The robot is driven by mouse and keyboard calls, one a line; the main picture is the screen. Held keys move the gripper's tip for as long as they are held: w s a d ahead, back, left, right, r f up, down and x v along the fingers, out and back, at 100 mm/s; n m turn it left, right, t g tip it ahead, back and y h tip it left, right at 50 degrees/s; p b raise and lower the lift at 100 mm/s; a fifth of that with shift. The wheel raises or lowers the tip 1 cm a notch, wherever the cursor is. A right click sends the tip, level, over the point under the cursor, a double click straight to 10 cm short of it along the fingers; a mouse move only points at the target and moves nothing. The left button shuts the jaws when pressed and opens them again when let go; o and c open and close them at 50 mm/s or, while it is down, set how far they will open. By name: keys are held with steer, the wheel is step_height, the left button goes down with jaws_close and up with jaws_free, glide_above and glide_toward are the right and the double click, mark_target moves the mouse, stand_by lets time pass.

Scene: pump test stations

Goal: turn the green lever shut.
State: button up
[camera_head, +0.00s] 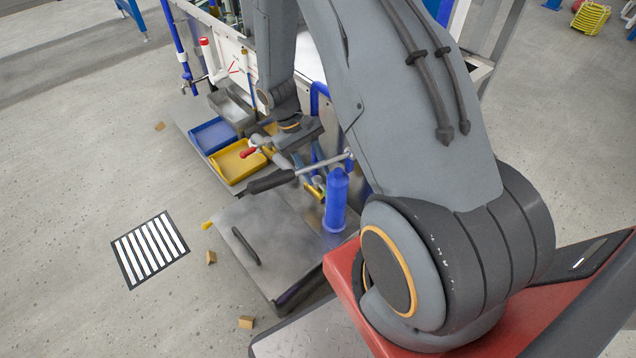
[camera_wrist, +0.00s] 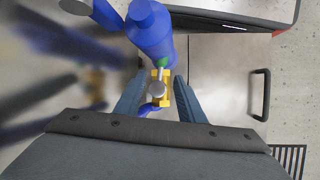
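In the wrist view a small green piece (camera_wrist: 162,63), likely part of the green lever, shows at a yellow fitting (camera_wrist: 165,74) beside a blue cylinder (camera_wrist: 149,28). A round grey end (camera_wrist: 157,90) covers part of the fitting. My gripper (camera_wrist: 161,76) is open, its two blue-grey fingers apart on either side of the fitting; I cannot tell whether either touches it. In the head view the blue cylinder (camera_head: 337,200) stands upright, with my gripper (camera_head: 312,182) just left of it. I cannot make out the green lever there.
A black-handled rod (camera_head: 270,181) crosses close to my gripper. A red-handled valve (camera_head: 249,152), yellow tray (camera_head: 238,162) and blue tray (camera_head: 212,135) lie farther left. A grey plate with a black handle (camera_head: 245,245) is in front. The floor by the striped mat (camera_head: 150,249) is mostly clear.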

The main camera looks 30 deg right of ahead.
mark_target(322, 186)
steer(key=shift+b+x, duration=0.3)
steer(key=shift+x, duration=1.9)
steer(key=shift+a, duration=0.1)
jaws_close()
